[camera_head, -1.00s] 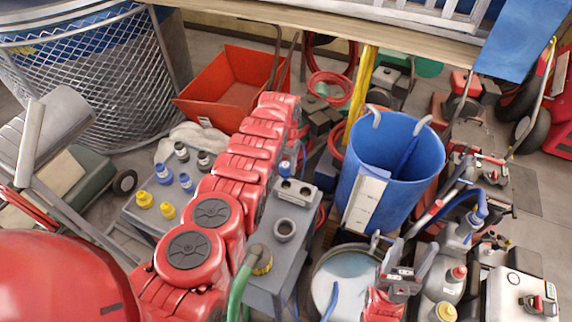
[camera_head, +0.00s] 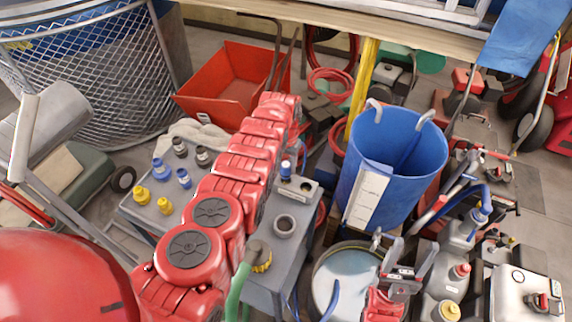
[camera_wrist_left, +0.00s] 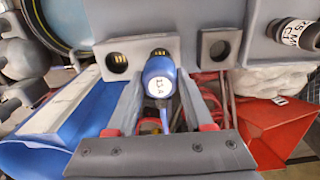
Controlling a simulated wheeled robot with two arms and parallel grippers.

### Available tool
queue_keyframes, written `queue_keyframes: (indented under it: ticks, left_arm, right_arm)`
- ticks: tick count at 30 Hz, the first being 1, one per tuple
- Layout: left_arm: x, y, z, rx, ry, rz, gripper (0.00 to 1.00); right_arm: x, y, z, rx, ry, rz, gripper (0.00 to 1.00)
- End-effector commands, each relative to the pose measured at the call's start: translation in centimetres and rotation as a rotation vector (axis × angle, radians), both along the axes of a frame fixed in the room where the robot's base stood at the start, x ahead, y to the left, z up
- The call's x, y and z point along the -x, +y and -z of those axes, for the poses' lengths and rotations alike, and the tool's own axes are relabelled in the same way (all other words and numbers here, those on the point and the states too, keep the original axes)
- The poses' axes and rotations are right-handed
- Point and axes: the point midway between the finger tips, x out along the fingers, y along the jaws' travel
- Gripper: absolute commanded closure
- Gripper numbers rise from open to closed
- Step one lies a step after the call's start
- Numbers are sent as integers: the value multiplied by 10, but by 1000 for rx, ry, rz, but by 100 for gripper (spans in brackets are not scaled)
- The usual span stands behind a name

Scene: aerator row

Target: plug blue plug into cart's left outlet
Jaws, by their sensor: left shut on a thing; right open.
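The blue plug (camera_wrist_left: 159,78) is in my left gripper (camera_wrist_left: 158,84), its round white end marked 15A facing the wrist camera. My red left arm hides most of that gripper. In the wrist view a dark outlet (camera_wrist_left: 117,62) with brass contacts lies left of the plug and another outlet (camera_wrist_left: 222,42) lies right. Dark space with brass contacts shows just beyond the plug; I cannot tell whether plug and panel touch. My right gripper (camera_head: 411,250) is open and empty.
A green hose (camera_head: 238,290) runs to the box. A blue bin (camera_head: 385,170) stands right of it; a red wheelbarrow (camera_head: 225,88) is behind.

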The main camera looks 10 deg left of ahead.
Motion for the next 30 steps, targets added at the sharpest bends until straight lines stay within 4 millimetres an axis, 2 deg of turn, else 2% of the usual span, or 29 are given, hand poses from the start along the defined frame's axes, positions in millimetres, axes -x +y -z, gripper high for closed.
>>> queue_keyframes:
  ticks: [11, 30]
  left_arm:
    - [-1, 0, 0, 0, -1, 0, 100]
    - [-1, 0, 16, 0, 0, 0, 100]
  right_arm:
    - [0, 0, 2, 0, 0, 0, 43]
    - [0, 0, 17, 0, 0, 0, 43]
